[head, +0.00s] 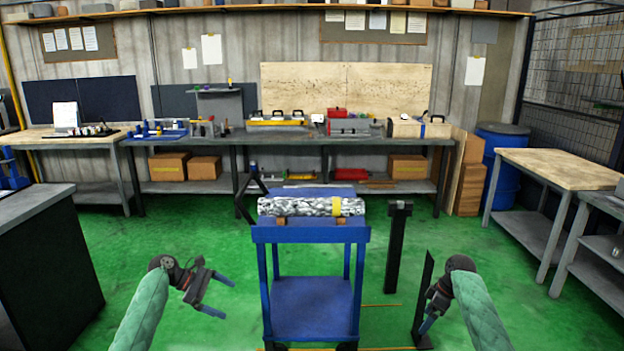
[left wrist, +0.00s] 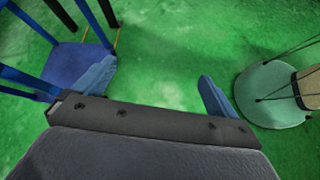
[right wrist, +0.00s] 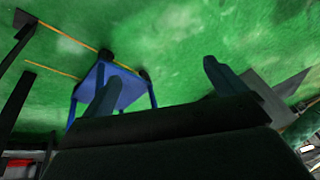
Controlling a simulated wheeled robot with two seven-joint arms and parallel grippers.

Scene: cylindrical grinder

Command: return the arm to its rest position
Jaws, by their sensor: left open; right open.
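My left gripper (head: 220,296) is open and empty, held over the green floor to the left of the blue cart. Its two blue fingers stand wide apart in the left wrist view (left wrist: 155,82), with floor between them. My right gripper (head: 428,312) hangs to the right of the cart, close to a black upright post. Its fingers are apart in the right wrist view (right wrist: 158,85), with nothing between them. Both arms come in from the bottom of the head view in green padded sleeves.
The blue cart (head: 311,237) stands between my grippers and carries a shiny metal cylinder (head: 300,206) with a yellow band. A dark post (head: 398,250) and a thinner black post (head: 423,290) stand right of it. A dark cabinet (head: 50,260) is at left. Green floor is open around.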

